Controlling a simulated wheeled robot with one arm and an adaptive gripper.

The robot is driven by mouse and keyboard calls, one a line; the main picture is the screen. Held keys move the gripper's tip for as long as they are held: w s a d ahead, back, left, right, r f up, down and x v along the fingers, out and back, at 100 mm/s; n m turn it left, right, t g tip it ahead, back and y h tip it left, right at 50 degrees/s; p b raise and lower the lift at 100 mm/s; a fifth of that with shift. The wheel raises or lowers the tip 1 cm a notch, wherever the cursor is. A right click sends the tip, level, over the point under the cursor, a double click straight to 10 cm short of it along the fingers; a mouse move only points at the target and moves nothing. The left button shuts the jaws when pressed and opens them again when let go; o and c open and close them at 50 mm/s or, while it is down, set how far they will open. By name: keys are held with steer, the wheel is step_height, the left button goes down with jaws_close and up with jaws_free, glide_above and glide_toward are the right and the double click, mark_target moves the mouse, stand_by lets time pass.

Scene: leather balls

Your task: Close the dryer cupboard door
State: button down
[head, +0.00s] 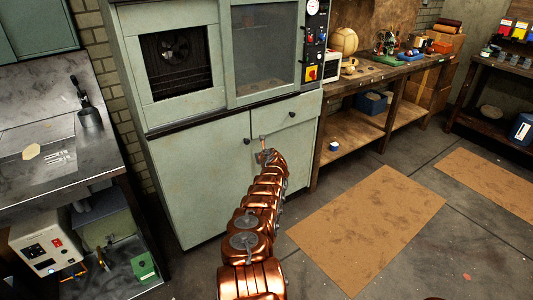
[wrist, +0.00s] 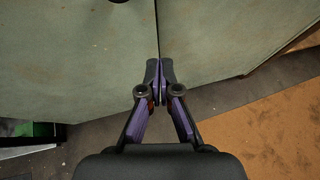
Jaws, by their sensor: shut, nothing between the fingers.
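The dryer cupboard (head: 190,115) is a tall grey-green cabinet in the head view, with a fan window at upper left and a glass-fronted door (head: 265,45) at upper right. Below are a left door (head: 200,180) and a right door (head: 300,139), each with a dark knob. In the wrist view, the left panel (wrist: 90,60) and right panel (wrist: 220,35) meet at a narrow dark seam. My gripper (wrist: 160,65) is shut and empty in front of that seam; contact is unclear. In the head view my gripper (head: 264,150) is near the lower doors. I cannot tell whether either door stands slightly ajar.
A metal bench (head: 60,150) stands at left with a white device (head: 45,240) below. A wooden workbench (head: 375,85) adjoins the cupboard at right.

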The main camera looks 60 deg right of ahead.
steer(key=s+a+r, duration=0.4)
steer(key=s+r, duration=0.1)
steer(key=s, duration=0.3)
steer(key=shift+s+a, duration=0.2)
steer(key=shift+s, duration=0.1)
stand_by(0.8)
